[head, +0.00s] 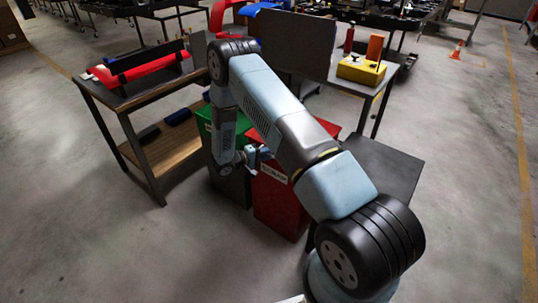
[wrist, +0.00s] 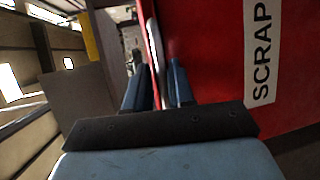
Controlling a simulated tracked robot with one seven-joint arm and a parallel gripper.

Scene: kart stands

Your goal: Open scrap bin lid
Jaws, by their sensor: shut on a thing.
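The red scrap bin (head: 278,205) stands upright on the floor in the middle of the head view. Its white SCRAP label (wrist: 262,50) is plain in the wrist view. Part of its red lid (head: 328,127) shows beside my arm, which hides much of the bin's top. My gripper (head: 254,157) is at the upper front of the bin, by the label. In the wrist view its two blue fingers (wrist: 157,85) stand on either side of a thin pale and red edge by the bin front. They are shut on this edge at the lid; its exact shape is unclear.
A green-topped bin (head: 204,118) stands close to the left of the scrap bin. A workbench (head: 150,97) is further left, and a dark table (head: 385,165) is close on the right. Open floor (head: 90,230) lies in front and to the left.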

